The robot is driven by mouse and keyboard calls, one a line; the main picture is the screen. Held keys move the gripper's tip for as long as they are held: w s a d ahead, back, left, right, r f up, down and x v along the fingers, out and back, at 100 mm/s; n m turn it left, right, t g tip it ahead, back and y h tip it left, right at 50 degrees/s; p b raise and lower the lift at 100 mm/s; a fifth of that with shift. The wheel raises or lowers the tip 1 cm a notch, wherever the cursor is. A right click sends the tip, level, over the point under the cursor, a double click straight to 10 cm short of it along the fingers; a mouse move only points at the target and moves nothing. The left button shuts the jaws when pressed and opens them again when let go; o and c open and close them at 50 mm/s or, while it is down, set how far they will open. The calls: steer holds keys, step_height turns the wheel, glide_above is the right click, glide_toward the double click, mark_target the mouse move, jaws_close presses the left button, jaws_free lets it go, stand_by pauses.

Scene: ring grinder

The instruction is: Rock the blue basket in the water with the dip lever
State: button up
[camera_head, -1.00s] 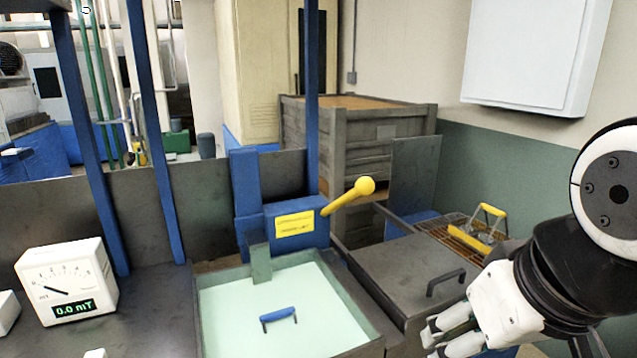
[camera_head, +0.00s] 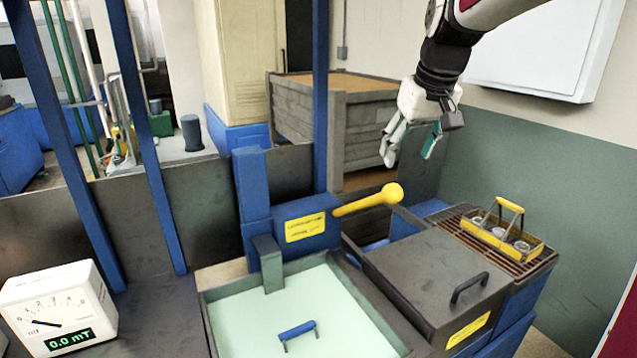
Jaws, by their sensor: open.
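The dip lever (camera_head: 368,200) is a yellow rod with a round knob, sticking out to the right from a blue housing (camera_head: 307,228) with a yellow label. Below it is a tank of pale green water (camera_head: 250,325). A blue handle (camera_head: 297,331) shows at the water; the basket under it cannot be made out. My gripper (camera_head: 411,158) hangs above and slightly right of the lever knob, fingers pointing down, open and empty. It appears apart from the lever.
A dark lidded box (camera_head: 435,280) with a black handle stands right of the tank. A yellow carrier (camera_head: 503,235) with round parts sits on a rusty grate (camera_head: 530,262). A meter (camera_head: 60,308) reads 0.0 mT at left. Blue posts rise behind the bench.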

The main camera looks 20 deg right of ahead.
mark_target(395, 187)
steer(key=p+x, duration=0.1)
steer(key=x, duration=1.2)
steer(key=shift+f, duration=0.3)
